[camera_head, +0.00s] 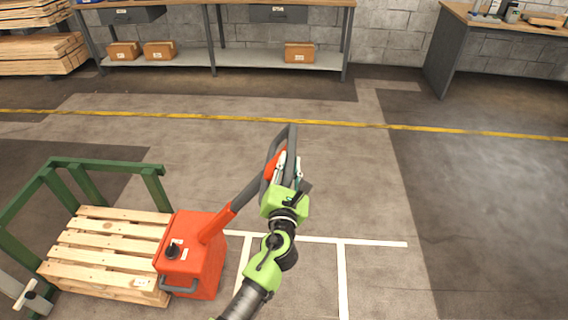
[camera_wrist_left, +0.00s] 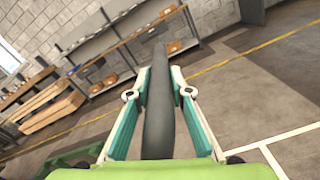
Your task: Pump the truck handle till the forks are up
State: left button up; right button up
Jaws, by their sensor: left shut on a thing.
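The pallet truck has an orange-red body (camera_head: 190,255) at the lower left. Its handle (camera_head: 240,198) slants up to the right from the body and ends in a dark grey loop with a red part. My left gripper (camera_head: 284,168) is at this loop and shut on its side bar. In the left wrist view the dark handle bar (camera_wrist_left: 158,110) runs between the two fingers of my left gripper (camera_wrist_left: 158,92). A wooden pallet (camera_head: 105,245) is beside the truck body. The forks are hidden. My right gripper is not seen.
A green metal frame (camera_head: 105,164) stands around the pallet's far side. A shelf bench (camera_head: 225,57) with cardboard boxes is along the wall, a wooden-topped table (camera_head: 500,22) at the upper right. A yellow line (camera_head: 300,121) crosses the floor. The right-hand floor is clear.

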pick_arm(q)
jog(key=o, duration=1)
jog(key=shift+f, duration=0.1)
